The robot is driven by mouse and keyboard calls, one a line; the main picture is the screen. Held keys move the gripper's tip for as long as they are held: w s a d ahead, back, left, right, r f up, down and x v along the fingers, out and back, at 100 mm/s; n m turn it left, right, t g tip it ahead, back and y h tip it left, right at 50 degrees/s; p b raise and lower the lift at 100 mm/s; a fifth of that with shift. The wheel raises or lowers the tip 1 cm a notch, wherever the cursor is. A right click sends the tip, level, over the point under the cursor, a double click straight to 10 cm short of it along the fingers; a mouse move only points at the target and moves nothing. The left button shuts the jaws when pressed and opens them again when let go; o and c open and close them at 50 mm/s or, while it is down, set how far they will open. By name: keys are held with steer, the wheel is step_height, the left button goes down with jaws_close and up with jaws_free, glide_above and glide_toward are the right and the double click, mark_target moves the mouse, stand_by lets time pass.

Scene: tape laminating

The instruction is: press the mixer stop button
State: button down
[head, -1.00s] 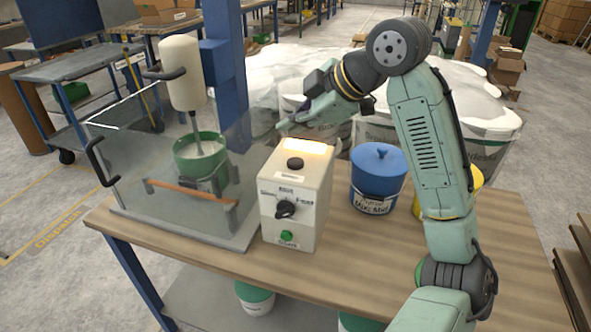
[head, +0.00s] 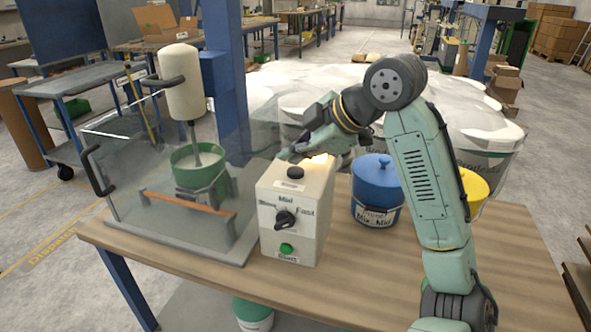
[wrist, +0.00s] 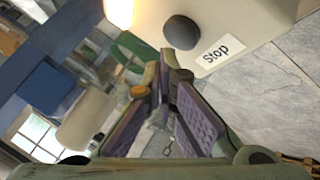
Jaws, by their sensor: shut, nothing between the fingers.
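The white control box (head: 290,235) stands on the wooden table right of the mixer. Its dark round stop button (head: 295,172) is on the top face, above a "Stop" label; button (wrist: 182,32) and label (wrist: 216,53) also show in the wrist view. My gripper (head: 290,153) is shut and empty, just above and behind the button. In the wrist view its fingertips (wrist: 170,62) overlap the button's lower edge; I cannot tell whether they touch it. The mixer (head: 184,85) has its shaft down in a green pot (head: 197,165).
A clear guard with a black handle (head: 98,170) encloses the mixer. A lit lamp (head: 318,159) is on the box top beside my gripper. The box front has a dial (head: 285,220) and a green start button (head: 287,248). A blue lidded bucket (head: 377,185) stands right of the box.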

mark_target(295, 173)
steer(key=shift+f, duration=0.1)
stand_by(0.7)
steer(key=shift+f, duration=0.35)
steer(key=shift+f+b, duration=0.45)
stand_by(0.7)
steer(key=shift+r, duration=0.1)
steer(key=shift+r+p, duration=0.75)
steer(key=shift+p, duration=0.05)
step_height(295, 173, up, 5)
steer(key=p, duration=0.4)
steer(key=shift+r, duration=0.1)
steer(key=shift+d, duration=0.1)
stand_by(0.5)
